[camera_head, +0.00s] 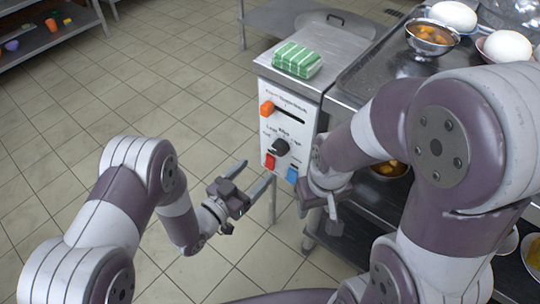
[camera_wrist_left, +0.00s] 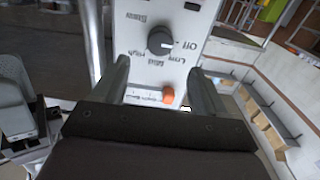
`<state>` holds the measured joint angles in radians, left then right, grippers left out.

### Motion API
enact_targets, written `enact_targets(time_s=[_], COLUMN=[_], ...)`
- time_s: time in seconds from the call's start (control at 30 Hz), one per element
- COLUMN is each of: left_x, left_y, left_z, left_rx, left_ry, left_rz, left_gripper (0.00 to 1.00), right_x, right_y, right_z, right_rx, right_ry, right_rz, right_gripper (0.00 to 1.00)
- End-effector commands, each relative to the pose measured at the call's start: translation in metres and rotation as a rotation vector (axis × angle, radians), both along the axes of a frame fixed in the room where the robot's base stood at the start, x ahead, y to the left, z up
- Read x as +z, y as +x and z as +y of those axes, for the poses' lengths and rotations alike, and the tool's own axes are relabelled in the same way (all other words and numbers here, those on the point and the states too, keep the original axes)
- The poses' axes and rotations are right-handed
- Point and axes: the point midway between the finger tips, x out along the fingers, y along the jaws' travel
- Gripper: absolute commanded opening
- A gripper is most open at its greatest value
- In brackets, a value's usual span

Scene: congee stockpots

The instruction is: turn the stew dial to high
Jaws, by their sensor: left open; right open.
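The white control panel (camera_head: 290,125) faces my left arm. Its black dial (camera_head: 280,147) also shows in the left wrist view (camera_wrist_left: 160,40), with Off, Low, Mid and High printed around it. The dial's pale mark appears to point toward Off. My left gripper (camera_head: 256,178) is open and empty, in front of the panel and apart from the dial. In the left wrist view its fingers lie on either side of the orange slider knob (camera_wrist_left: 168,96), with the dial beyond them. My right gripper (camera_head: 323,228) is open and empty beside the unit's right side.
The panel also carries an orange knob (camera_head: 267,108), a red button (camera_head: 270,162) and a blue button (camera_head: 292,173). A green-striped cloth (camera_head: 297,60) lies on top. Bowls of food (camera_head: 432,37) stand on the counter at right. The tiled floor at left is clear.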

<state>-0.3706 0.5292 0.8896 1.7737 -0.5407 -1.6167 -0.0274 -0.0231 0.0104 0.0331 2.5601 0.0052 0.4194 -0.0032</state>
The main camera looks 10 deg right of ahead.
Motion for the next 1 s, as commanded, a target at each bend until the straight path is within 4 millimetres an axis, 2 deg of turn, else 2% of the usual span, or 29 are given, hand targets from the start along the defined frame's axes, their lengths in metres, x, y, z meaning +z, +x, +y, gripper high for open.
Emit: enact_targets(time_s=[0.03,0.1,0.3,0.47,0.7,0.73,0.9,1.0], left_x=[-0.005,-0.005,-0.004,-0.002,-0.001,-0.001,-0.001,-0.001], left_y=[0.007,0.019,0.045,0.054,0.055,0.055,0.055,0.055], left_z=[-0.012,-0.026,-0.059,-0.069,-0.070,-0.070,-0.070,-0.070], left_rx=[-0.004,-0.003,0.000,0.002,0.002,0.002,0.002,0.002], left_ry=[-0.002,-0.001,-0.001,0.000,0.002,0.002,0.001,0.001], left_rz=[-0.004,-0.003,-0.001,0.001,0.003,0.003,0.002,0.002], left_gripper=[0.73,0.73,0.73,0.73,0.73,0.69,0.17,0.17], right_x=[-0.009,-0.016,-0.028,-0.031,-0.030,-0.030,-0.030,-0.030], right_y=[0.000,0.000,0.000,0.000,0.000,0.000,0.000,0.000], right_z=[0.000,0.000,0.000,0.000,0.000,0.000,0.000,0.000], right_rx=[0.000,0.000,0.000,0.000,0.000,0.000,0.000,0.000], right_ry=[0.000,0.000,0.000,0.000,0.000,0.000,0.000,0.000], right_rz=[0.000,0.001,0.001,0.000,0.000,0.000,0.000,0.000], right_gripper=[0.51,0.51,0.51,0.51,0.51,0.51,0.51,0.51])
